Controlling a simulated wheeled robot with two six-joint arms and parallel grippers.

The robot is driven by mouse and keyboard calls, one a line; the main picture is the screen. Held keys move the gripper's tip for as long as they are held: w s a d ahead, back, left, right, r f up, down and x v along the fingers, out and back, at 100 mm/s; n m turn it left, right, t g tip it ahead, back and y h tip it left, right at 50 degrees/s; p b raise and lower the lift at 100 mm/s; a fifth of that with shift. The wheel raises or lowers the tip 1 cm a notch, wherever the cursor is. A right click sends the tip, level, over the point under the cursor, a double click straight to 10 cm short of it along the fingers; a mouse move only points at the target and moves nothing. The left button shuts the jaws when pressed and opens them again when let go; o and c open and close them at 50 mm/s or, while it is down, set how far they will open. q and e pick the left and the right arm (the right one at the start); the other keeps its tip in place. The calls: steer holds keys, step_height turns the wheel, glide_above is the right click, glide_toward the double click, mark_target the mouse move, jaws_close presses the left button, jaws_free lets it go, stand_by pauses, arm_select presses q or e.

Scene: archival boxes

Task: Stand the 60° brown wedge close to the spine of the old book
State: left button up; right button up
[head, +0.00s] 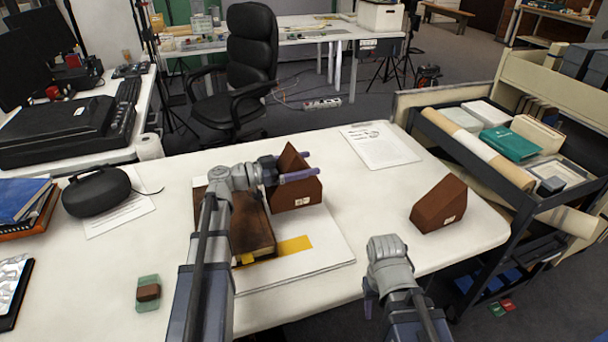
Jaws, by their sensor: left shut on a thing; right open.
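A steep brown wedge (296,196) with a small white label stands upright just right of the old brown book (247,232). The book lies on white boards (322,255). My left gripper (308,164) is shut on the wedge's upper part. The gap between wedge and book is partly hidden by my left arm, so I cannot tell whether they touch. A second, lower brown wedge (439,206) with a sloping top stands on the table to the right. The labels are too small to read. My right gripper (371,296) is open and empty over the table's front edge.
A yellow strip (294,244) lies beside the book. A paper sheet (380,145) lies at the back, a black case (97,191) at the left, and a small brown block (149,292) at front left. A loaded cart (527,210) stands right of the table (365,200).

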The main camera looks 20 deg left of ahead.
arm_select(q)
steer(key=shift+f, duration=0.65)
arm_select(e)
steer(key=shift+f, duration=0.7)
arm_select(q)
steer(key=shift+s+d+f+b, duration=0.1)
steer(key=shift+s+f+b, duration=0.1)
steer(key=shift+f+b, duration=0.55)
steer(key=o, duration=1.5)
steer(key=shift+r, duration=0.15)
steer(key=shift+o, duration=0.2)
steer(key=shift+s+d, duration=0.1)
arm_select(e)
steer(key=shift+s+f, duration=0.1)
steer(key=shift+f, duration=0.5)
arm_select(q)
steer(key=r+p+v, duration=0.1)
steer(key=v, duration=1.1)
steer(key=shift+w, duration=0.25)
arm_select(e)
steer(key=shift+r, duration=0.6)
